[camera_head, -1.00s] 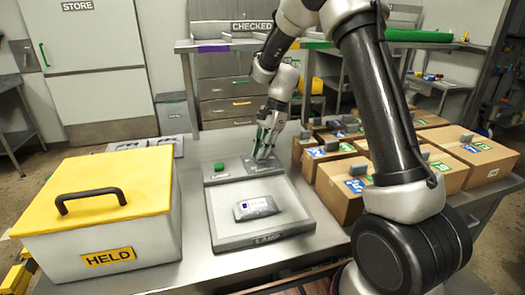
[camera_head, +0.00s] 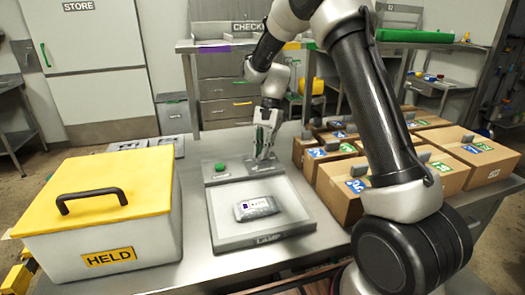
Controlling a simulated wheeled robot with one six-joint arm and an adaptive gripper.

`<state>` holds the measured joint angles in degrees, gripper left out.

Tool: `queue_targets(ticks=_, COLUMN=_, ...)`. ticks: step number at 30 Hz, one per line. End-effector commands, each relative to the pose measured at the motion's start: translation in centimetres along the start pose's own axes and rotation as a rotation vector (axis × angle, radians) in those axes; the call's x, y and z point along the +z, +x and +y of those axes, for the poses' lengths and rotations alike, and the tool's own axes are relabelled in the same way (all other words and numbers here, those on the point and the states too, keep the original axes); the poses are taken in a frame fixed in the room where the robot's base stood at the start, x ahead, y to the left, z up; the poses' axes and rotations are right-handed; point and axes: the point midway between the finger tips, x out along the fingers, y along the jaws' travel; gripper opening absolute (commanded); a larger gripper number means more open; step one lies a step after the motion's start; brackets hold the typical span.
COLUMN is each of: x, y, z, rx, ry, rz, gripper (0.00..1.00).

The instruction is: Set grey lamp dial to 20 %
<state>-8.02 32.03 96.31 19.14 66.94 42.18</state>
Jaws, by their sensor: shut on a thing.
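The lamp (camera_head: 260,240) is a flat grey box with a pale panel, and a grey control strip (camera_head: 236,177) runs along its back edge. A green knob (camera_head: 220,167) stands on the left of this strip. My gripper (camera_head: 262,157) points down at the right part of the strip, with its fingers shut on the grey lamp dial. The fingers hide most of the dial, and its scale and setting cannot be read. A silver pouch (camera_head: 257,208) with a printed label lies on the lamp panel.
A white box with a yellow lid (camera_head: 95,190) marked HELD stands left of the lamp. Several cardboard boxes (camera_head: 340,185) stand close on the right. Grey trays (camera_head: 150,146) lie at the back left. A shelf marked CHECKED is behind.

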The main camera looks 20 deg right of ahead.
Motion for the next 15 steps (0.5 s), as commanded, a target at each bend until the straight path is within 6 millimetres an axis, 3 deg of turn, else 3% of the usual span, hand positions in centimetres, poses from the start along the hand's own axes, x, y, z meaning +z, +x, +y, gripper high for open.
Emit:
queue_targets(ticks=5, x=0.22, y=0.69, z=0.23, rx=0.01, ry=0.002, rz=-0.013, gripper=0.0)
queue_targets(ticks=6, x=0.22, y=0.7, z=0.23, rx=0.01, ry=0.002, rz=-0.013, gripper=0.18)
queue_targets(ticks=9, x=0.22, y=0.7, z=0.23, rx=0.01, ry=0.003, rz=-0.013, gripper=0.34)
queue_targets(ticks=15, x=0.17, y=0.49, z=0.18, rx=0.008, ry=0.002, rz=-0.01, gripper=0.34)
